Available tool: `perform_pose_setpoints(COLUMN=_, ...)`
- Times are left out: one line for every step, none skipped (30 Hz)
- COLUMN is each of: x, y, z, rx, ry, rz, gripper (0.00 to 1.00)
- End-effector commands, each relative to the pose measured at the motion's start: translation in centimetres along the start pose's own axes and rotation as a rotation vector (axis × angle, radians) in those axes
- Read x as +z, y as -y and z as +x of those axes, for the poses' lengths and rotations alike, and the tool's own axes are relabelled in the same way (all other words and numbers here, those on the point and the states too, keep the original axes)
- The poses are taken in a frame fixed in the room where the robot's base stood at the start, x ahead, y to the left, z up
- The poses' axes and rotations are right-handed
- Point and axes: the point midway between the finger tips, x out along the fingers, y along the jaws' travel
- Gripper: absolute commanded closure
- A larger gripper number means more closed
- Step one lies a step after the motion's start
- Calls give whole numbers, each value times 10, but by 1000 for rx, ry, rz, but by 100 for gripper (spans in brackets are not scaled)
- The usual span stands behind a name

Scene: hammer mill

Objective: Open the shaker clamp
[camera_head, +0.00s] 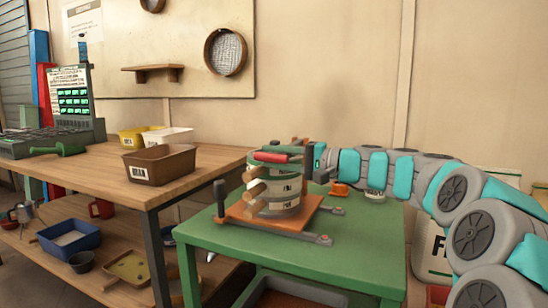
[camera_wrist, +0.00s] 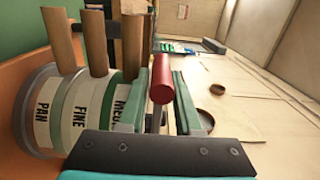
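The shaker clamp's red handle (camera_head: 271,157) lies across the top of the sieve stack (camera_head: 282,192) on the green table. My gripper (camera_head: 292,152) comes in from the right at the height of the handle. In the wrist view, the red handle (camera_wrist: 162,80) shows in line with the gap between my two green-padded fingers (camera_wrist: 160,100). The fingers stand apart. Whether they touch the handle is not clear. The sieve stack (camera_wrist: 75,110) is at left.
An orange-brown base plate (camera_head: 240,217) with metal fittings carries the stack on the green table (camera_head: 300,257). A brown bin (camera_head: 160,164) stands on the wooden bench (camera_head: 110,180) to the left.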

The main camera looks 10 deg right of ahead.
Motion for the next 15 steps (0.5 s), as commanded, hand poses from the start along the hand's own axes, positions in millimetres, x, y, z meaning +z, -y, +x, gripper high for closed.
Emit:
perform_pose_setpoints(x=0, y=0, z=0, rx=0, ry=0, rz=0, gripper=67)
perform_pose_setpoints(x=0, y=0, z=0, rx=0, ry=0, rz=0, gripper=67)
perform_pose_setpoints(x=0, y=0, z=0, rx=0, ry=0, rz=0, gripper=67)
perform_pose_setpoints(x=0, y=0, z=0, rx=0, ry=0, rz=0, gripper=67)
perform_pose_setpoints(x=0, y=0, z=0, rx=0, ry=0, rz=0, gripper=67)
perform_pose_setpoints(x=0, y=0, z=0, rx=0, ry=0, rz=0, gripper=70)
perform_pose_setpoints(x=0, y=0, z=0, rx=0, ry=0, rz=0, gripper=73)
perform_pose_setpoints(x=0, y=0, z=0, rx=0, ry=0, rz=0, gripper=76)
perform_pose_setpoints(x=0, y=0, z=0, rx=0, ry=0, rz=0, gripper=81)
perform_pose_setpoints(x=0, y=0, z=0, rx=0, ry=0, rz=0, gripper=84)
perform_pose_setpoints(x=0, y=0, z=0, rx=1, ry=0, rz=0, gripper=88)
perform_pose_setpoints(x=0, y=0, z=0, rx=1, ry=0, rz=0, gripper=92)
perform_pose_setpoints(x=0, y=0, z=0, rx=1, ry=0, rz=0, gripper=95)
perform_pose_setpoints(x=0, y=0, z=0, rx=1, ry=0, rz=0, gripper=99)
perform_pose_setpoints(x=0, y=0, z=0, rx=1, ry=0, rz=-1, gripper=100)
